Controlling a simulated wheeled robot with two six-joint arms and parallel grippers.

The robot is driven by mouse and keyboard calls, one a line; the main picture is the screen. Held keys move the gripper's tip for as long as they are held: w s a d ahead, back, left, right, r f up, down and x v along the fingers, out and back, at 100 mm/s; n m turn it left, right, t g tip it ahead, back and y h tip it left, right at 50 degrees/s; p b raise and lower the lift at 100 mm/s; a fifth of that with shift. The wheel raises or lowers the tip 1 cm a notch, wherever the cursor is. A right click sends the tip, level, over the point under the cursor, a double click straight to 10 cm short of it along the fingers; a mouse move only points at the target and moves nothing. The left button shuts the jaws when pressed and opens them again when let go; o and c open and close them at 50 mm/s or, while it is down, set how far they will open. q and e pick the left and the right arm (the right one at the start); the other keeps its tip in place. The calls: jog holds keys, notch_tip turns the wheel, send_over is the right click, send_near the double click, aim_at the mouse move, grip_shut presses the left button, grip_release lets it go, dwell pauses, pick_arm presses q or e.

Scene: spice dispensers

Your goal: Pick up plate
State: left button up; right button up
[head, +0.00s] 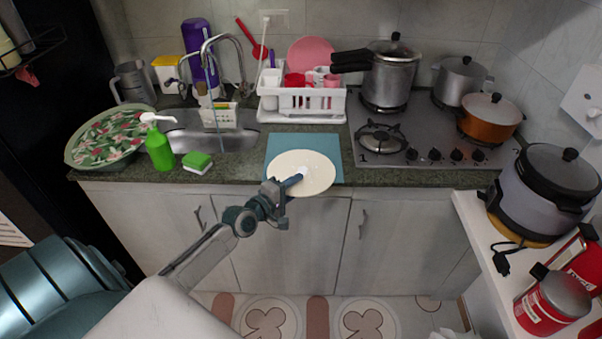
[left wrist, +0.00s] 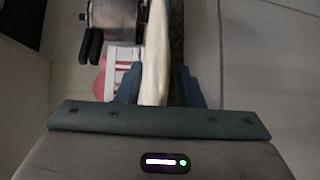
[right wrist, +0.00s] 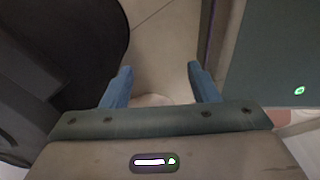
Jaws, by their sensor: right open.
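The plate (head: 304,178) is round and cream white. In the head view it is over the blue mat (head: 288,142) and reaches past the counter's front edge. I cannot tell whether it touches the mat. My left gripper (head: 294,181) is at the plate's near left side. My right gripper (right wrist: 160,80) is open and empty in the right wrist view, over floor, and is not seen in the head view.
A white dish rack (head: 300,103) stands behind the mat. The sink, a green soap bottle (head: 159,148) and a sponge (head: 197,162) are left. The stove (head: 425,135) with several pots is right. A side counter with a cooker (head: 548,190) is at far right.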

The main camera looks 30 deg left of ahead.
pick_arm(q)
grip_shut()
